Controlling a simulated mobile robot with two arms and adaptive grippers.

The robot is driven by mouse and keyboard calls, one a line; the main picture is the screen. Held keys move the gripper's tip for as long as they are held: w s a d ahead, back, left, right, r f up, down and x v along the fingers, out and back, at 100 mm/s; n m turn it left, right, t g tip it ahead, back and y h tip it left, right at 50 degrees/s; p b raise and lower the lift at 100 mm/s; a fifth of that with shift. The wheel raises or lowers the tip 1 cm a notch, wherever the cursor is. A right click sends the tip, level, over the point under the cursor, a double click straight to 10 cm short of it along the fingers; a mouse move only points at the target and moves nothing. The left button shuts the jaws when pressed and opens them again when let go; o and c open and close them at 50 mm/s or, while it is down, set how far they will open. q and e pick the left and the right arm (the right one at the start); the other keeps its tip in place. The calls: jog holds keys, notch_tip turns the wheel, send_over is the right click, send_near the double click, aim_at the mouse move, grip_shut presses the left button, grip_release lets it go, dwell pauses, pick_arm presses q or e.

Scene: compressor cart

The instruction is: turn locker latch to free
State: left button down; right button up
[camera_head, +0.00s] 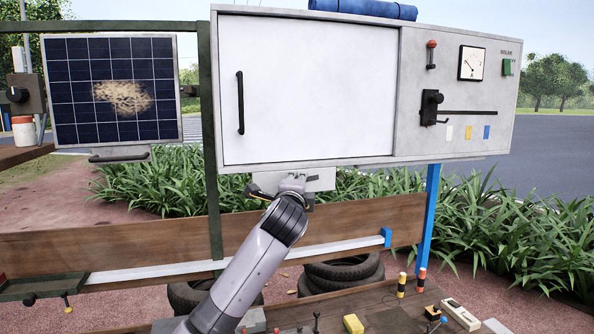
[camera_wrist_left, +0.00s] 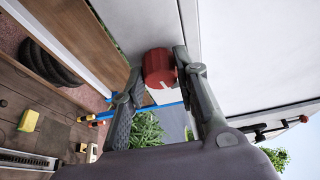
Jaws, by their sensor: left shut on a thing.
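The locker is a grey box with a white door (camera_head: 310,90) and a black vertical handle (camera_head: 240,102) on the door's left side. My left gripper (camera_head: 285,183) is at the locker's lower edge, below the door; its fingers are mostly hidden by my wrist. In the left wrist view, my left gripper (camera_wrist_left: 157,78) is shut on a red knob (camera_wrist_left: 157,66), which lies between the fingertips against the locker. It appears to be the latch, but its turned position cannot be told. The right gripper is not in view.
Right of the door, a panel has a red-topped lever (camera_head: 431,55), a gauge (camera_head: 472,63) and a black rotary handle (camera_head: 431,107). A solar panel (camera_head: 112,125) stands at left. Loose items, including a yellow block (camera_head: 353,324), lie on the bench below. Tires (camera_head: 342,272) are underneath.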

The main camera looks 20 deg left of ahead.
pick_arm(q)
jog(key=shift+r+m+g+p, duration=0.1)
jog(key=shift+m+g+p, duration=0.2)
jog(key=shift+m+p, duration=0.6)
jog(key=c, duration=2.4)
grip_release()
jog(key=c, duration=1.2)
grip_release()
jog(key=shift+d, duration=0.1)
